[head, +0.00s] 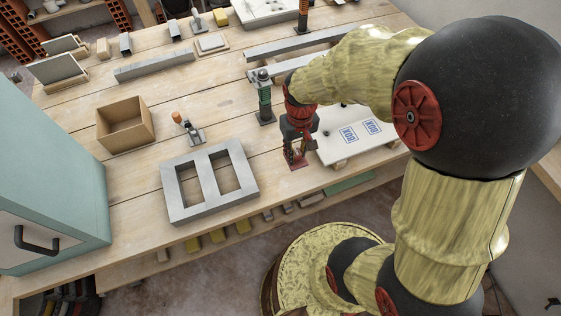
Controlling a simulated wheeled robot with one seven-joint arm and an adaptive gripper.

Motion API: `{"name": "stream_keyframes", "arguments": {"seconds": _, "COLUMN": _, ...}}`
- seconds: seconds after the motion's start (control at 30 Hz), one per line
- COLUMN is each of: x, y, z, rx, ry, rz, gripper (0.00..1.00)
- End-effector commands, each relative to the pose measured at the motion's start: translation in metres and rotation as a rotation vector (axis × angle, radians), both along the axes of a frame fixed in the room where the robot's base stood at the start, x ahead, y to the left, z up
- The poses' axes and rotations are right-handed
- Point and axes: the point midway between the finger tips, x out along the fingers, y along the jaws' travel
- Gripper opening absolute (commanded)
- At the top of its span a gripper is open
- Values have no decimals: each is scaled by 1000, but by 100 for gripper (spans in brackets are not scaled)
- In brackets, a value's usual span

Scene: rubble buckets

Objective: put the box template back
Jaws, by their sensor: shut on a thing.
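My gripper (297,152) points down over the front part of the workbench, just left of a white board (334,150). It is shut on a small dark red piece (298,165) low at its fingertips. I take this piece for the box template, but its shape is mostly hidden by the fingers. I cannot tell whether it touches the bench. The white board bears two blue printed marks that read like BOX (348,135) and lies raised on small wooden supports near the front edge.
A grey frame with two openings (207,179) lies left of my gripper. An open wooden box (125,125), a small tool with an orange knob (187,128) and a green-and-black upright tool (265,100) stand nearby. A teal cabinet (45,160) is at left.

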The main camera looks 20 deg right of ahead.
Motion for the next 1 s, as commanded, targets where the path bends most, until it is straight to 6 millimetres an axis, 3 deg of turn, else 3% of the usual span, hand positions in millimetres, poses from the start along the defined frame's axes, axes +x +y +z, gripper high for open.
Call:
{"name": "stream_keyframes", "arguments": {"seconds": 0.1, "x": 15, "y": 13, "z": -25, "rx": 0, "ry": 3, "rz": 3, "gripper": 6}}
{"name": "stream_keyframes", "arguments": {"seconds": 0.23, "x": 26, "y": 22, "z": -42, "rx": 0, "ry": 3, "rz": 1, "gripper": 6}}
{"name": "stream_keyframes", "arguments": {"seconds": 0.53, "x": 38, "y": 31, "z": -58, "rx": 0, "ry": 1, "rz": 0, "gripper": 6}}
{"name": "stream_keyframes", "arguments": {"seconds": 0.77, "x": 40, "y": 33, "z": -90, "rx": 0, "ry": 3, "rz": -1, "gripper": 6}}
{"name": "stream_keyframes", "arguments": {"seconds": 1.0, "x": 41, "y": 32, "z": -91, "rx": 0, "ry": -1, "rz": -1, "gripper": 6}}
